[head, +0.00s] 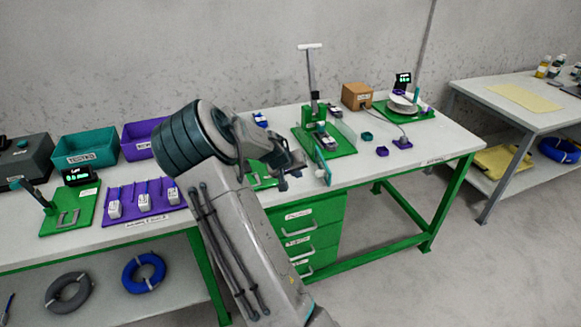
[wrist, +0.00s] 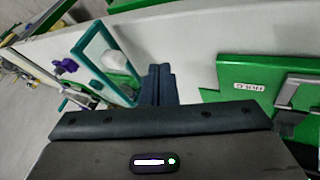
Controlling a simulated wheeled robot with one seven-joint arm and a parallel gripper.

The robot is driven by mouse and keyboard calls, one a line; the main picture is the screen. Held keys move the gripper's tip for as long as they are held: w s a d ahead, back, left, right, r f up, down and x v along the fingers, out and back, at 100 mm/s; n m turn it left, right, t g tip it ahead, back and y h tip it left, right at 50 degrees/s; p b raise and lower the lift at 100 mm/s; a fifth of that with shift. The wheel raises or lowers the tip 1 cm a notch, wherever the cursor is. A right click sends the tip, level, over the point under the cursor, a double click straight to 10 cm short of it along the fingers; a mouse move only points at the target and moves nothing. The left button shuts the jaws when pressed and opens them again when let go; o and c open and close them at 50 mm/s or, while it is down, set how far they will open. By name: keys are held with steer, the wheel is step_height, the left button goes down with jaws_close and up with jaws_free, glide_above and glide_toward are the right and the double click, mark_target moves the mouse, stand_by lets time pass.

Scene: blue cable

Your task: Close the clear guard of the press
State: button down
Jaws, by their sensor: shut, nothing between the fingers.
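The press (head: 309,115) stands on a green base plate (head: 341,150) on the bench, with its tall lever (head: 311,70) upright. Its clear guard (head: 321,162) has a teal frame and stands swung out past the front of the base, so it looks open. In the wrist view the guard's teal frame (wrist: 98,78) is just left of my fingertips. My gripper (head: 284,182) is shut and empty, left of the guard near the bench's front edge. It also shows in the wrist view (wrist: 158,72). I cannot tell whether the fingers touch the frame.
A brown box (head: 356,96) and a green plate with a round dish (head: 402,104) are behind and right of the press. Small teal (head: 367,136) and purple (head: 402,143) parts lie to its right. Drawers (head: 300,235) are below. The bench's right end is clear.

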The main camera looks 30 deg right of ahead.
steer(key=shift+s+d+f+p, duration=0.1)
steer(key=shift+s+d, duration=0.1)
steer(key=shift+d, duration=0.45)
steer(key=shift+s+d+f+p, duration=0.1)
steer(key=shift+s+d, duration=0.15)
steer(key=shift+d, duration=0.45)
steer(key=shift+s+d+p, duration=0.1)
steer(key=shift+s+d, duration=0.1)
steer(key=shift+d, duration=0.45)
